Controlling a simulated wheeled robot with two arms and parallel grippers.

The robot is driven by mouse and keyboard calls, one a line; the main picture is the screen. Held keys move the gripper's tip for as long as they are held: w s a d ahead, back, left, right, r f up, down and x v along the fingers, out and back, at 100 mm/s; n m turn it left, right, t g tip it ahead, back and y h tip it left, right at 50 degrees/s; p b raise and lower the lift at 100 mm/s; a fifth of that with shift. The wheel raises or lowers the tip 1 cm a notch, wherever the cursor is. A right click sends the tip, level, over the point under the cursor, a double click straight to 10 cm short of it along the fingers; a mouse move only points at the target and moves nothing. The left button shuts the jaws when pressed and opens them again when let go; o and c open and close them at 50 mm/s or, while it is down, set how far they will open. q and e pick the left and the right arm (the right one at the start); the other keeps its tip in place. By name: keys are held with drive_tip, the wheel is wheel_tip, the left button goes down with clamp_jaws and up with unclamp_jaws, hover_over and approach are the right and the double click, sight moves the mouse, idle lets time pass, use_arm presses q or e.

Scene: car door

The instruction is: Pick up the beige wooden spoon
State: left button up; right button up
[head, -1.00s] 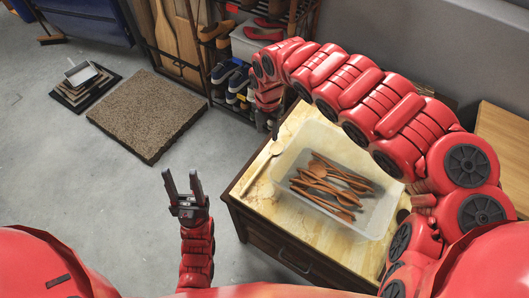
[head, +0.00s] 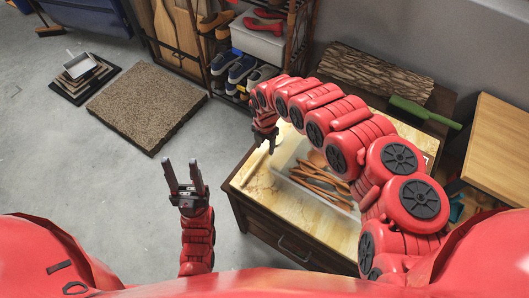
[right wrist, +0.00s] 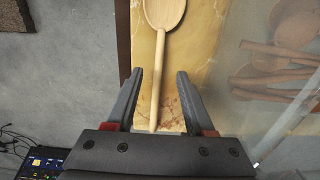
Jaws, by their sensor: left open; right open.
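The beige wooden spoon (right wrist: 158,52) lies on the pale stone-patterned top of a dark cabinet (head: 247,180). In the right wrist view its bowl is at the top and its handle points down toward my gripper. My right gripper (right wrist: 159,76) is open, with a finger on each side of the handle in that view; the height gap cannot be judged. In the head view my right gripper (head: 266,145) hangs over the cabinet's left edge and partly hides the spoon. My left gripper (head: 181,163) is open and empty above the floor, away from the cabinet.
A clear tray (right wrist: 274,146) with several brown wooden utensils (head: 318,180) stands right of the spoon, partly hidden by my right arm. A shoe rack (head: 245,60) stands at the back.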

sight(264, 152)
drive_tip(key=shift+a+f, duration=0.25)
drive_tip(key=shift+f, duration=0.65)
drive_tip(key=shift+d+f, duration=0.15)
drive_tip(key=shift+f, duration=0.45)
clamp_jaws()
drive_tip(key=shift+w, duration=0.1)
